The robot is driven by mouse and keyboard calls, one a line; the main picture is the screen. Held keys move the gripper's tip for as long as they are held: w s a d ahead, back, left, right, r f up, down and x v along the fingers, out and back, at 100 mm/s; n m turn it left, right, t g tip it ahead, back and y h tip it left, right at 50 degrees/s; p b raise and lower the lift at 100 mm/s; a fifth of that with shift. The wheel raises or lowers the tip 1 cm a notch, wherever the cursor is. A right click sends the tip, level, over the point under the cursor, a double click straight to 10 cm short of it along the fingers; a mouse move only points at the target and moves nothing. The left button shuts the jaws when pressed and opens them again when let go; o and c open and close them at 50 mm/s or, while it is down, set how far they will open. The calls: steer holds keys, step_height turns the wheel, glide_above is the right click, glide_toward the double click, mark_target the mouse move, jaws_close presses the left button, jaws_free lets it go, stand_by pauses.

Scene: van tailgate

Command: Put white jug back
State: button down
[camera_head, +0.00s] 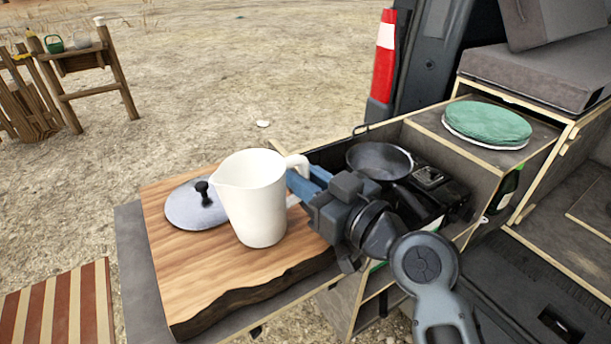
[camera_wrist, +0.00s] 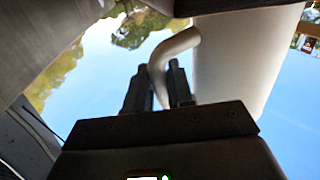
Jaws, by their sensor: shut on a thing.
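The white jug (camera_head: 253,200) is upright over the wooden board (camera_head: 210,290), its spout to the left and its handle to the right. I cannot tell whether its base touches the board. My gripper (camera_head: 298,186) is shut on the jug's handle from the right. In the wrist view, the fingers of my gripper (camera_wrist: 158,88) close around the handle of the white jug (camera_wrist: 235,55), with the jug's body to the right. The fingertips are partly hidden behind the jug and handle in the head view.
A grey lid with a black knob (camera_head: 196,204) lies on the board left of the jug. A dark pan (camera_head: 379,160) sits on a stove (camera_head: 430,185) in the drawer. The board's front part is clear.

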steer(key=shift+f, duration=0.1)
steer(key=c, duration=1)
jaws_free()
steer(key=b+v, duration=0.3)
steer(key=v, duration=0.9)
steer(key=shift+r, duration=0.2)
